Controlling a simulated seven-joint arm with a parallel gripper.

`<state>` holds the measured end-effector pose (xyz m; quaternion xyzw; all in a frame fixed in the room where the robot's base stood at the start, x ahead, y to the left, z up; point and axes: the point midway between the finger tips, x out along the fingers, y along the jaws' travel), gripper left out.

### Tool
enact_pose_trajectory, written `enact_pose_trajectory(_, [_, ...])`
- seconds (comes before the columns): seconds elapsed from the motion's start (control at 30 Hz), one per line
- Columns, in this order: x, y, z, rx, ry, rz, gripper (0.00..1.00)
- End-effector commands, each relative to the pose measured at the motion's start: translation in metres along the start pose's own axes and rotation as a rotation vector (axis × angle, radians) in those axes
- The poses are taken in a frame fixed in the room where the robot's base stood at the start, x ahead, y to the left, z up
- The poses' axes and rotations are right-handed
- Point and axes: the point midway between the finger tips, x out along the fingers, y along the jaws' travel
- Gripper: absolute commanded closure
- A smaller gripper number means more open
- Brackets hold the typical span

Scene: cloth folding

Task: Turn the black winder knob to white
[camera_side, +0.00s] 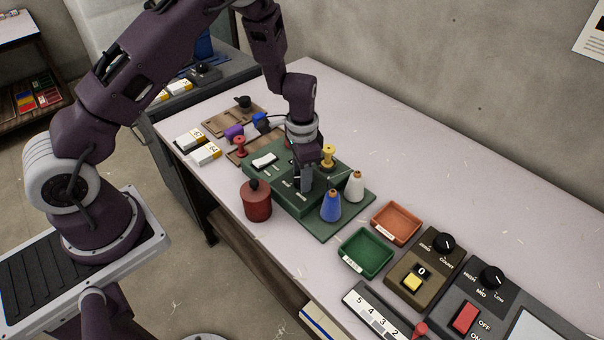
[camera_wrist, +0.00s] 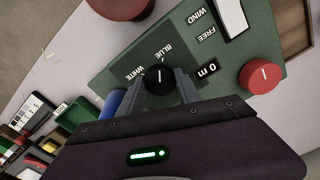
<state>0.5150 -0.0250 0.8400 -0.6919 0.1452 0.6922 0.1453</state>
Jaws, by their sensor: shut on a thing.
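The black winder knob (camera_wrist: 160,82) is on the green winder, between the printed words BLUE and WHITE in the wrist view. Its white pointer line points up in that picture, nearer the BLUE word than WHITE. My gripper (camera_wrist: 160,93) is shut on the knob, with one finger on each side. In the side view my gripper (camera_side: 306,184) reaches down onto the green winder (camera_side: 273,185), and the knob is hidden there. A blue cone (camera_side: 331,206) and a white cone (camera_side: 355,187) stand upright on the winder's right part.
A dark red cylinder (camera_side: 257,203) stands at the winder's front left. A yellow spool (camera_side: 328,156) is behind my gripper. Green (camera_side: 366,252) and orange (camera_side: 397,222) trays and control boxes lie to the right. The table's back right is clear.

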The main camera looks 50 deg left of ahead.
Motion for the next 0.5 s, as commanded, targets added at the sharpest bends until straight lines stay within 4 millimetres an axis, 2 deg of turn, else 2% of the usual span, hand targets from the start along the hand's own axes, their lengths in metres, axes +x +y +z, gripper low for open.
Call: enact_pose_trajectory(0.5, [-0.0008,-0.0006,-0.0003,-0.482,0.001,-0.001,1.00])
